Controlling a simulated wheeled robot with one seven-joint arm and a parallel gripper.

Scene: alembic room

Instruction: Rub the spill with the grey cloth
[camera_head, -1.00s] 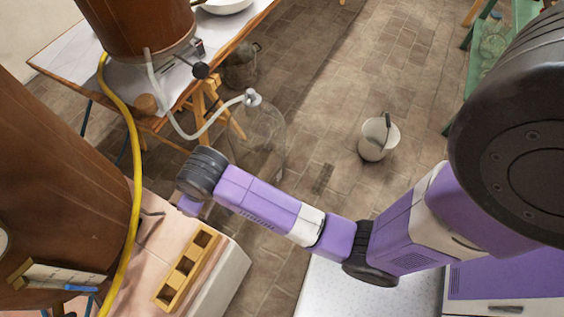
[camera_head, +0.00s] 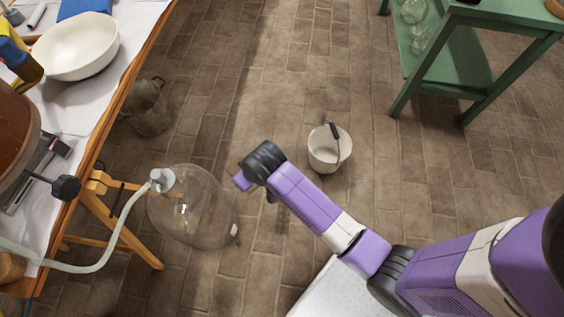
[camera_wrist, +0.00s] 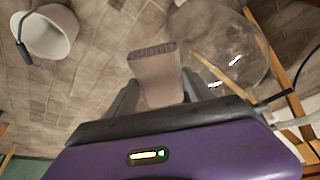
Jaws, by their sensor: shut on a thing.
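My gripper (camera_wrist: 158,90) is shut on a folded, brownish-grey piece that looks like the grey cloth (camera_wrist: 155,65). It sticks out beyond the fingers in the wrist view, with the brick floor behind it. In the head view the end of my arm is over the floor, between the glass jug and the white bucket, and the fingers and cloth are hidden there. I cannot make out a spill for sure in either view.
A large clear glass jug (camera_head: 195,215) with a hose stands just left of my arm's end. A white bucket (camera_head: 328,150) stands on the floor to its right. A white-topped table (camera_head: 105,95) is at left, a green shelf (camera_head: 450,60) at upper right. Open brick floor lies between.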

